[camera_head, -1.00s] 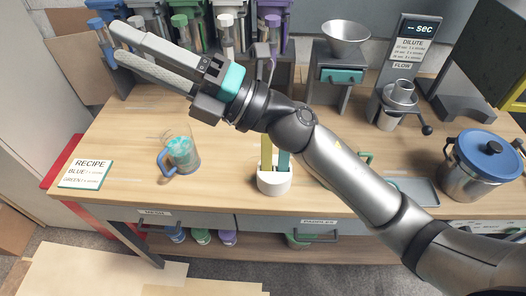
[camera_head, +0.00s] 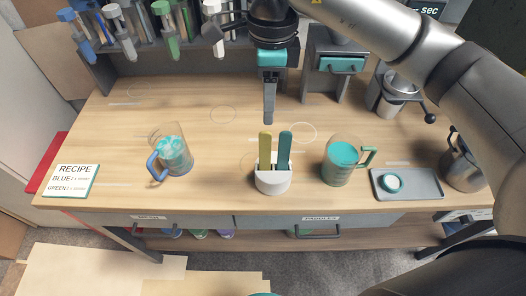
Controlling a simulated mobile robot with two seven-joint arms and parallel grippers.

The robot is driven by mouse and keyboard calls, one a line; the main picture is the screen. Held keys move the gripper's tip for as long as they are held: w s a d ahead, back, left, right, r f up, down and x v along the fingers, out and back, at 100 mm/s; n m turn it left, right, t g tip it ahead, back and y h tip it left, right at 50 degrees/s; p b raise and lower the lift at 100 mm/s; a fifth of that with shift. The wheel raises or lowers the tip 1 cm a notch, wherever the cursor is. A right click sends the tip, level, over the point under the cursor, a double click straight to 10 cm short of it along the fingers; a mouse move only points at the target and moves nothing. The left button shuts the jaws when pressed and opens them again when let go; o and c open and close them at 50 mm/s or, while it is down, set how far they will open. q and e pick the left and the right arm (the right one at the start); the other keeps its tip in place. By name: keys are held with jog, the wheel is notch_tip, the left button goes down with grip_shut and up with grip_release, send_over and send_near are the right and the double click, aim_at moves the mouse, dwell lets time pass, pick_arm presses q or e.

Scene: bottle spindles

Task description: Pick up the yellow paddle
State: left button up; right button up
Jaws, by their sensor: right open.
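The yellow paddle (camera_head: 265,146) stands upright in a white holder (camera_head: 273,182) on the table, its lower end inside the holder. A teal paddle (camera_head: 285,150) stands beside it on the right in the same holder. My right gripper (camera_head: 269,117) comes in from above and points down, behind and above the paddles in the picture. It is seen edge-on, so one finger hides the other; it is open and apart from the yellow paddle. My left gripper is not in view.
A jug with a blue handle (camera_head: 171,156) stands left of the holder, and a jug with a green handle (camera_head: 341,161) right of it. A grey tray (camera_head: 425,183) holds a small cup. A recipe card (camera_head: 72,181) lies at the left. Bottle spindles (camera_head: 165,30) line the back.

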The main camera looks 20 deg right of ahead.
send_near(266, 152)
jog(key=f, duration=0.5)
jog(key=shift+w+d+f+p, duration=0.25)
jog(key=shift+w+d+p, duration=0.1)
jog(key=f, duration=0.2)
jog(key=f+p, duration=0.1)
jog(key=f, duration=0.1)
jog(key=shift+s+a, duration=0.15)
jog(key=shift+a, duration=0.25)
jog(key=shift+f, duration=0.7)
jog(key=shift+c, duration=0.4)
grip_shut()
